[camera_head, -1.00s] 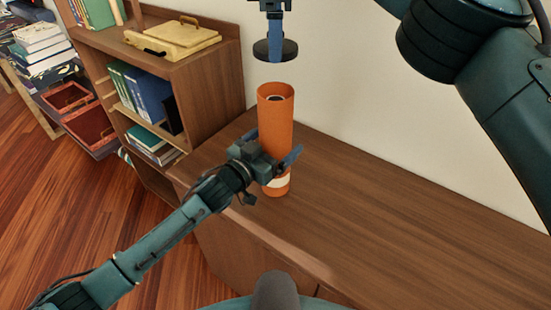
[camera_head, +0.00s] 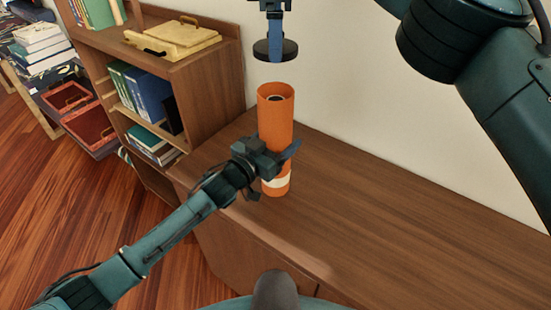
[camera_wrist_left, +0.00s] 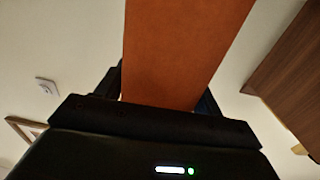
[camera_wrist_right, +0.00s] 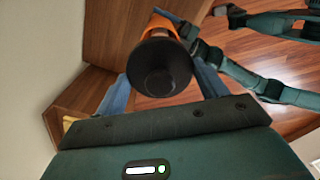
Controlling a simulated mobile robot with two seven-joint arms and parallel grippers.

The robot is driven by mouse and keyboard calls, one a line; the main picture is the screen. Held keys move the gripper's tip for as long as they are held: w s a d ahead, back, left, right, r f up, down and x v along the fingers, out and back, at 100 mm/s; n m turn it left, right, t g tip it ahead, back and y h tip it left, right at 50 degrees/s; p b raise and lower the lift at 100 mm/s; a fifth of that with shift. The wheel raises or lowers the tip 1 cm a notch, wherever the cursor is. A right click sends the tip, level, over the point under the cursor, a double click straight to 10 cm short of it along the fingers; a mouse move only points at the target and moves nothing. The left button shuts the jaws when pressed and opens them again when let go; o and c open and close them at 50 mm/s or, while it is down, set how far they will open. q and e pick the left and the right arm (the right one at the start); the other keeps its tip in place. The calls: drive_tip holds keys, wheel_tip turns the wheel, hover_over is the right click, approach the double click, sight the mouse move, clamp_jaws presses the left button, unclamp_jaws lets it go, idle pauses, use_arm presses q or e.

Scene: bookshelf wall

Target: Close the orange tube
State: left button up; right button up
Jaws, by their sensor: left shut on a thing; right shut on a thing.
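The orange tube (camera_head: 276,110) stands upright on the wooden cabinet top, its open end facing up and a pale band near its base. My left gripper (camera_head: 276,155) is shut around the tube's lower half; in the left wrist view the orange wall (camera_wrist_left: 180,50) fills the space between the fingers. My right gripper (camera_head: 275,42) is shut on a black round cap (camera_head: 268,50) and holds it above the tube's mouth, with a gap between them. In the right wrist view the cap (camera_wrist_right: 159,68) hides most of the orange tube (camera_wrist_right: 160,25).
A wooden bookshelf (camera_head: 205,85) with books and a yellow case (camera_head: 172,38) on top stands left of the tube. The cabinet top (camera_head: 400,235) is clear to the right. A pale wall (camera_head: 370,100) rises close behind the tube.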

use_arm(q)
drive_tip(key=c, duration=0.5)
use_arm(e)
drive_tip(key=shift+f, duration=2.5)
drive_tip(key=shift+f, duration=0.85)
drive_tip(key=shift+f, duration=0.65)
drive_tip(key=o, duration=1)
drive_tip(key=shift+o, duration=0.2)
wheel_tip(320, 180, up, 8)
drive_tip(key=shift+f, duration=0.2)
